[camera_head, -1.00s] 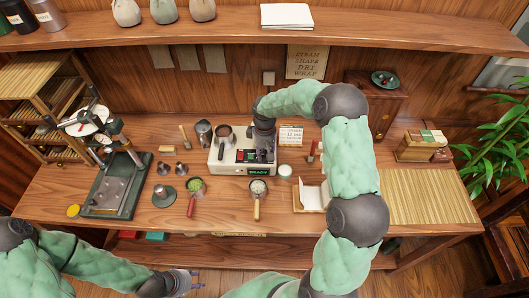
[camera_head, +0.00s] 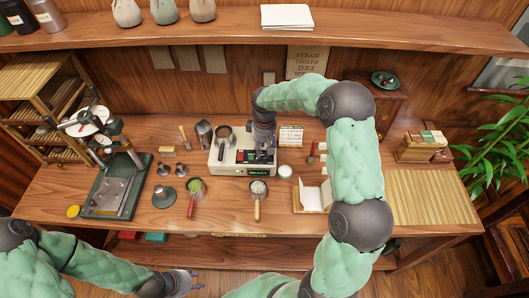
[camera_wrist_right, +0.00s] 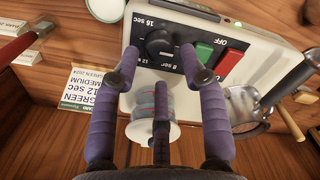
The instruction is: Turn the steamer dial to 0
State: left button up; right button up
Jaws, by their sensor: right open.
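The steamer (camera_head: 228,158) is a white box on the counter with a small green-lit display on its front. Its black round dial (camera_wrist_right: 160,43) shows in the right wrist view, with "16 sec", "8 sec" and "12" markings around it. I cannot read which mark it points to. In the head view my right gripper (camera_head: 264,145) is at the steamer's right end and hides the dial. My left gripper (camera_head: 186,281) is low, in front of the counter.
Green and red buttons (camera_wrist_right: 215,60) sit beside the dial. A red-handled strainer (camera_head: 194,190) and a wooden-handled one (camera_head: 258,192) lie in front. A press (camera_head: 118,180) stands left; a bamboo mat (camera_head: 430,195) lies right.

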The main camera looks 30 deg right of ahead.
aim_at(264, 155)
notch_tip(264, 155, up, 9)
jog(key=shift+f, duration=0.2)
dwell(0.6)
